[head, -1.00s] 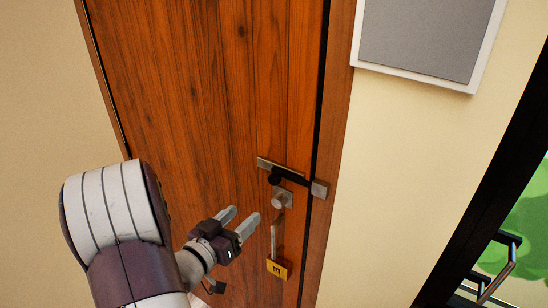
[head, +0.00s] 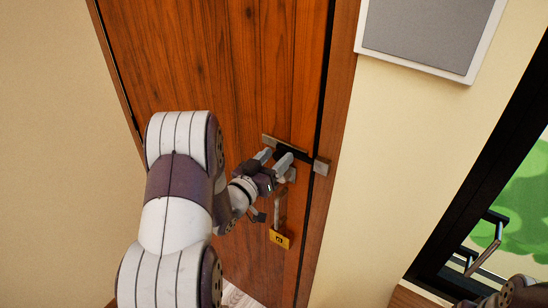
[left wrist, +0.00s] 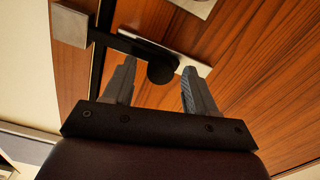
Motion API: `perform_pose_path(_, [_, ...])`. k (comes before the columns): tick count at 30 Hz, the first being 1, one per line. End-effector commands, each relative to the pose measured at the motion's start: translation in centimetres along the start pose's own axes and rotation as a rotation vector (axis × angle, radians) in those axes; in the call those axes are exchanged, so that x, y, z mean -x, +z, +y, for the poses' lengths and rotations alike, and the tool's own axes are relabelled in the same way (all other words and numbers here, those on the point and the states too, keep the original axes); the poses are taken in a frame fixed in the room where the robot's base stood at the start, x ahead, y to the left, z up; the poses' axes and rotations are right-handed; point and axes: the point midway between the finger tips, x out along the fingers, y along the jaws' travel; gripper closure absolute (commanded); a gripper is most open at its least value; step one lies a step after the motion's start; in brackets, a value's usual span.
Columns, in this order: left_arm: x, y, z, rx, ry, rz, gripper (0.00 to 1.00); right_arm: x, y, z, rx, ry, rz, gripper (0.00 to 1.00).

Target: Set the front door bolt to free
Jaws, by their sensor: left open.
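The front door (head: 210,60) is brown wood and shut. Its bolt is a black bar (head: 294,154) with a round black knob (left wrist: 161,71), on a metal plate (head: 270,139). The bar reaches across the door's edge to a metal keeper block (head: 321,166) on the frame; the block also shows in the left wrist view (left wrist: 69,25). My left gripper (head: 273,158) is open at the bolt. In the left wrist view its fingers (left wrist: 157,78) stand either side of the knob; I cannot tell whether they touch it. My right gripper is not in view.
Below the bolt are a partly hidden round lock (head: 291,174), a lever handle (head: 283,200) and a yellow tag (head: 279,239). A grey panel (head: 428,32) hangs on the wall at right. A black-framed glass door or window (head: 497,175) stands further right.

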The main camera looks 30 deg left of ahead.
Motion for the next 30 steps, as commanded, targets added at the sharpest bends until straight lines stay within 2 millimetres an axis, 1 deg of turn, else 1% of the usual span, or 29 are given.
perform_pose_path(1, [0.0,0.0,0.0,0.000,0.000,0.000,0.43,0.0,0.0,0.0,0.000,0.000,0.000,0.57])
perform_pose_path(2, [0.0,0.0,0.0,0.000,0.000,0.000,0.53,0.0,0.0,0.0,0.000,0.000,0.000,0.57])
perform_pose_path(3, [0.0,0.0,0.0,0.000,0.000,0.000,0.66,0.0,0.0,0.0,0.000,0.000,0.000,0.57])
perform_pose_path(5, [0.0,0.0,0.0,0.000,0.000,0.000,0.86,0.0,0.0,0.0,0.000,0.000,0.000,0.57])
perform_pose_path(6, [0.0,0.0,0.0,0.000,0.000,0.000,0.99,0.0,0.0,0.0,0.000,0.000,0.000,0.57])
perform_pose_path(7, [0.0,0.0,0.0,0.000,0.000,0.000,1.00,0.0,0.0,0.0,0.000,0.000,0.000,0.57])
perform_pose_path(11, [0.0,0.0,-0.3,0.000,-0.001,0.001,1.00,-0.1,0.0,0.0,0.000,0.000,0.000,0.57])
perform_pose_path(15, [-0.1,-0.4,-2.6,0.000,-0.003,0.005,1.00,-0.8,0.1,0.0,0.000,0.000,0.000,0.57])
perform_pose_path(19, [0.0,-0.9,-4.4,-0.001,-0.002,0.004,1.00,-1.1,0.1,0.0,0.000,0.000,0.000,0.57])
perform_pose_path(22, [0.0,-1.1,-4.8,-0.001,-0.001,0.001,1.00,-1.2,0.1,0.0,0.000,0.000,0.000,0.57])
perform_pose_path(29, [0.0,-1.2,-4.9,-0.001,-0.002,0.002,1.00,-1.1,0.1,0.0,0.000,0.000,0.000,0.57])
perform_pose_path(30, [0.0,-1.2,-4.9,-0.001,-0.002,0.002,0.63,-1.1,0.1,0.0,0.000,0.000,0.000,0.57])
